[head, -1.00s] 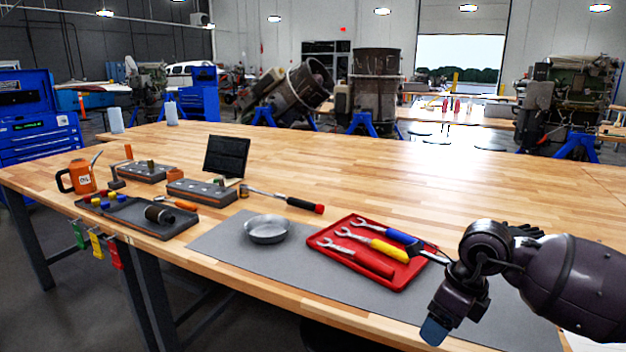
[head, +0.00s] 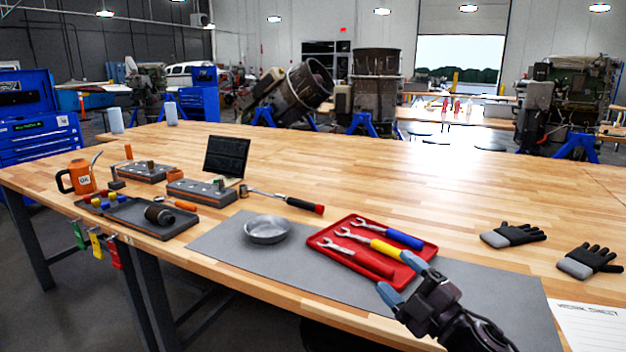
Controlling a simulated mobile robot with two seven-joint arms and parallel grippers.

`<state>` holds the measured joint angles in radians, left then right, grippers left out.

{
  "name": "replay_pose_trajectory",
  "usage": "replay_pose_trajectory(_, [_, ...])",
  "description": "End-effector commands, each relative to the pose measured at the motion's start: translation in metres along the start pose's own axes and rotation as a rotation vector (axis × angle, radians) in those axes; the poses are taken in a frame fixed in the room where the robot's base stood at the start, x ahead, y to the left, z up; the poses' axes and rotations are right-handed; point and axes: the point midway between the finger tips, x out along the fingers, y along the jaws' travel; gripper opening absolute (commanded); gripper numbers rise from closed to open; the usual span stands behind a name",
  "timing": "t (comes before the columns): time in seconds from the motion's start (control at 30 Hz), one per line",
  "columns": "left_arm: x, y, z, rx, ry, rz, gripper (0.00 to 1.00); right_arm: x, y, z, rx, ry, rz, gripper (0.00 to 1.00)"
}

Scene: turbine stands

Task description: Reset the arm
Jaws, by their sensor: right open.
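My right gripper (head: 402,280) is at the lower right of the head view, its two blue-tipped fingers apart and nothing seen between them. It is over the front right corner of the red tray (head: 408,283), above the grey mat (head: 500,300); whether it touches the tray I cannot tell. The tray holds a red-handled wrench (head: 365,260), a yellow-handled wrench (head: 385,248) and a blue-handled tool (head: 403,239). My left gripper is not in view.
A metal bowl (head: 267,230) sits on the mat, left of the tray. A hammer (head: 290,201) lies behind it. Dark gloves (head: 513,235) and a paper sheet (head: 590,325) lie at the right. A dark tray (head: 150,217) and an orange mug (head: 80,178) stand at left. The table's back middle is clear.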

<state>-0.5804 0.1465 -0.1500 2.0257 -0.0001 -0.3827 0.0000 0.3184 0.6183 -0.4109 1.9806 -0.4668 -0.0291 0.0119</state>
Motion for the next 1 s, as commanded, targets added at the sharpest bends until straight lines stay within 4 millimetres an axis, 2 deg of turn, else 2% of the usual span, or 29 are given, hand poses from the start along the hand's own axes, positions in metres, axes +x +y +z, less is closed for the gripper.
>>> replay_pose_trajectory(0.1, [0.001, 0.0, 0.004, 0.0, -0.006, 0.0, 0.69, -0.037, -0.034, 0.034, 0.227, -0.215, 0.008, 0.68])
replay_pose_trajectory(0.2, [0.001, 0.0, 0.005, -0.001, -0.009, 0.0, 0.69, -0.073, -0.064, 0.056, 0.396, -0.378, 0.006, 0.68])
replay_pose_trajectory(0.27, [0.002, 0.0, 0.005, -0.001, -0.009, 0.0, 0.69, -0.097, -0.083, 0.066, 0.492, -0.467, 0.005, 0.68])
replay_pose_trajectory(0.4, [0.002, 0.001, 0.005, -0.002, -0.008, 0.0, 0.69, -0.156, -0.128, 0.079, 0.692, -0.656, 0.006, 0.68])
replay_pose_trajectory(0.57, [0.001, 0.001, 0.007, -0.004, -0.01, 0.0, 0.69, -0.224, -0.171, 0.077, 0.871, -0.823, 0.03, 0.68])
replay_pose_trajectory(0.7, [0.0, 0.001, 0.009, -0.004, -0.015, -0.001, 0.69, -0.285, -0.203, 0.068, 0.96, -0.954, 0.06, 0.68])
replay_pose_trajectory(0.8, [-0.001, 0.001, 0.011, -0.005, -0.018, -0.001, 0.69, -0.323, -0.221, 0.058, 0.999, -1.038, 0.071, 0.68])
replay_pose_trajectory(0.9, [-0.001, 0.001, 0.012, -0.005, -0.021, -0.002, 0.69, -0.351, -0.236, 0.047, 1.025, -1.098, 0.071, 0.68])
replay_pose_trajectory(1.0, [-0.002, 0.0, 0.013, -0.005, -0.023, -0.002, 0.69, -0.369, -0.244, 0.039, 1.038, -1.134, 0.066, 0.68])
